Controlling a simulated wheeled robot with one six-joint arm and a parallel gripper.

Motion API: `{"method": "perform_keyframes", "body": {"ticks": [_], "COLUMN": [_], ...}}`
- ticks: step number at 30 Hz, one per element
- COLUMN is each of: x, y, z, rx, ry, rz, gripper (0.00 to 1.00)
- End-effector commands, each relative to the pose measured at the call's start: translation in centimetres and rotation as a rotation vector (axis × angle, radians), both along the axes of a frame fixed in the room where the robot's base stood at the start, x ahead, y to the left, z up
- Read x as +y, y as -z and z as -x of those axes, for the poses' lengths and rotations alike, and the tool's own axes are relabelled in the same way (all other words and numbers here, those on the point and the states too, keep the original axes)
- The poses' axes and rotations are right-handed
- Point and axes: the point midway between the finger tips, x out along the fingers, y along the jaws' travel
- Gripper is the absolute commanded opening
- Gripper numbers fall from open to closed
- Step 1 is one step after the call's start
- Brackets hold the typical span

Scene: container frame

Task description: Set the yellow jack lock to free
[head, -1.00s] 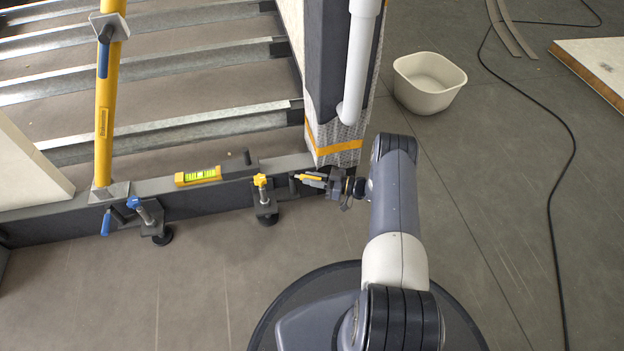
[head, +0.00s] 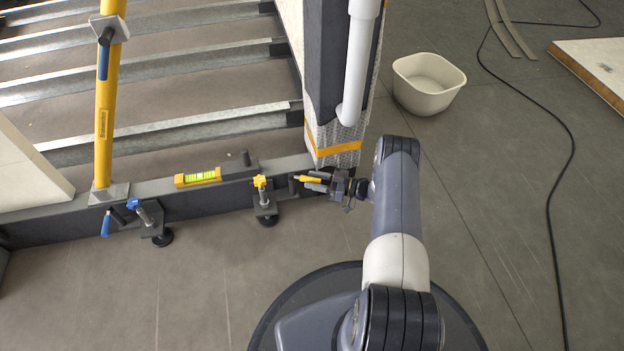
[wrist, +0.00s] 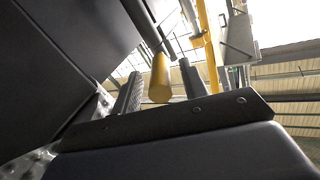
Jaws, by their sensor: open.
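The yellow jack (head: 260,182) stands on a bracket at the front of the dark beam. To its right, a yellow lever (head: 308,179), which looks like its lock, sticks out sideways, roughly level, from a dark pivot on the beam. My gripper (head: 317,181) is open at the lever's right end. In the wrist view the yellow lever end (wrist: 160,78) shows between my two open fingers (wrist: 161,88), with gaps on both sides. Part of the lever is hidden by the fingers in the head view. No lock markings are readable.
A blue-topped jack (head: 134,203) with a blue lever (head: 106,223) hanging down is at left. A spirit level (head: 198,177) lies on the beam (head: 220,197). A wrapped post (head: 338,145) with a white pipe (head: 359,60) rises just behind my gripper. The floor in front is clear.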

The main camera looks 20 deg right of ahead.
Motion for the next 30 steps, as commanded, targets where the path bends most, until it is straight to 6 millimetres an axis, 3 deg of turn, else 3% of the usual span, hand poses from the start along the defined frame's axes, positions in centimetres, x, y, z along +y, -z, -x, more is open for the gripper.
{"method": "perform_keyframes", "body": {"ticks": [9, 15, 30], "x": [-5.7, -8.0, -8.3], "y": [-0.2, -0.1, 0.0], "z": [3.0, 4.2, 4.4], "rx": [-0.001, 0.000, 0.000], "ry": [0.004, 0.001, -0.002], "rz": [-0.001, -0.001, 0.000], "gripper": [0.41, 0.41, 0.41]}}
